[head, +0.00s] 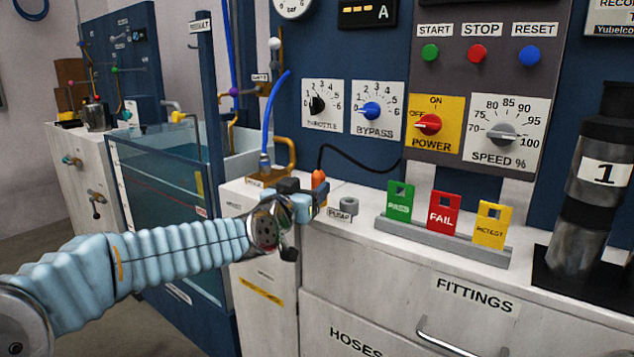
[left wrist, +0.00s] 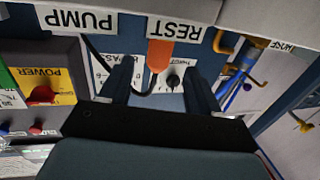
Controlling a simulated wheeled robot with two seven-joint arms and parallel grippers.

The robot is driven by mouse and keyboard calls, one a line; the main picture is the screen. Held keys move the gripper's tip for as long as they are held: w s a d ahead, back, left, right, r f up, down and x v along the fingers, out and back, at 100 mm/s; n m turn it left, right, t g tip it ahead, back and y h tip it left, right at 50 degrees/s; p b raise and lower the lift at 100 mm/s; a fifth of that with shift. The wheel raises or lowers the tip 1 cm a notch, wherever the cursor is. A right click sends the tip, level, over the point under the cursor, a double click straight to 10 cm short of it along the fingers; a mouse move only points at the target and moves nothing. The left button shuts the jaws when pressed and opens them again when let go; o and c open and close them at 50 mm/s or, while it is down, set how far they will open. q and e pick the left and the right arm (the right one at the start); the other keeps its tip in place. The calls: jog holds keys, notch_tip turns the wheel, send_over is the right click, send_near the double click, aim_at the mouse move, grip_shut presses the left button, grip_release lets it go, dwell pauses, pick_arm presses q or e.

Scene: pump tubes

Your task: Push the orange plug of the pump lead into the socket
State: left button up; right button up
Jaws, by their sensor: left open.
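The orange plug (head: 318,179) stands upright on the white counter, just beyond my left gripper in the head view. Its black lead (head: 362,157) curves away to the right. The grey round socket (head: 348,205) is on the counter to the right of the plug, by the PUMP label. My left gripper (head: 312,196) is open and close to the plug. In the left wrist view the orange plug (left wrist: 160,53) shows between the open fingers (left wrist: 161,74), near their tips, next to the REST label; I cannot tell whether they touch it. The socket itself does not show there.
A grey rack with green, red and yellow tags (head: 443,213) stands right of the socket. The control panel (head: 487,75) rises behind. A glass water tank (head: 165,185) and an orange pipe (head: 290,152) with a blue hose (head: 270,110) are to the left.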

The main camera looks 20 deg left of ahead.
aim_at(315, 181)
pick_arm(q)
jog(key=w, duration=0.3)
jog(key=w+p, duration=0.1)
jog(key=w, duration=0.1)
jog(key=shift+w+d, duration=0.35)
jog(key=shift+d, duration=0.05)
jog(key=c, duration=1)
jog(key=shift+r, duration=0.15)
